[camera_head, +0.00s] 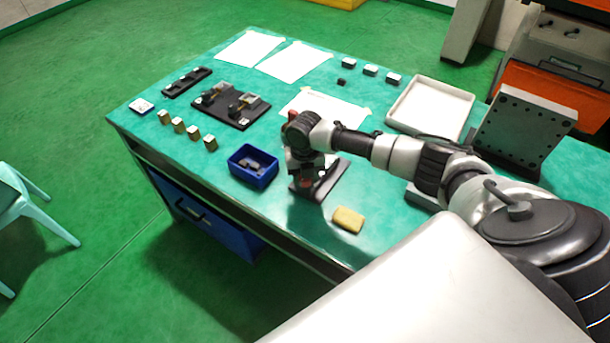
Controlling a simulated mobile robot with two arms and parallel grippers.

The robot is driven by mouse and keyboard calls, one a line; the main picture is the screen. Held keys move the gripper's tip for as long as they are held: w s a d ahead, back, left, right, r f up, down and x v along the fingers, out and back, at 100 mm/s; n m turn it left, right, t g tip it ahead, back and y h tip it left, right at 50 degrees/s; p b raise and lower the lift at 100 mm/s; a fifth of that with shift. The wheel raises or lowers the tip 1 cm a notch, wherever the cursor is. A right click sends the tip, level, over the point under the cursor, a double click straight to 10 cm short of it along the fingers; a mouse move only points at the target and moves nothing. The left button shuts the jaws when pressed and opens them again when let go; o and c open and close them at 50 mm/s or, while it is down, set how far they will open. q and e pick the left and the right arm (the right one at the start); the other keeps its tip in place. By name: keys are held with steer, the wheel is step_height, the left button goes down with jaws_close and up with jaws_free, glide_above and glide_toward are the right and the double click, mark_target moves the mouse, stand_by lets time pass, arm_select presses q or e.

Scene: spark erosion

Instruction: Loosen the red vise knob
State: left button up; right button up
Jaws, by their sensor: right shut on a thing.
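The vise (328,181) stands on a dark base plate on the green table, near its front edge. My right gripper (305,178) points down over the left side of the vise. It is shut on a small red part at the vise, which I take to be the red vise knob (306,182). The knob is mostly hidden by the gripper, and its turn cannot be made out. My left gripper is not in view.
A blue bin (254,167) with small parts stands left of the vise. A yellow sponge (348,219) lies at the front edge. A black fixture plate (230,106), several brass blocks (194,133), a white tray (432,105) and a dark angled plate (522,128) stand around.

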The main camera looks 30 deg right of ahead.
stand_by(0.4)
steer(key=shift+n, duration=0.3)
steer(key=o, duration=0.9)
steer(key=shift+o, duration=0.2)
step_height(320, 180, up, 11)
steer(key=b, duration=0.1)
steer(key=shift+b, duration=0.35)
steer(key=shift+f, duration=0.1)
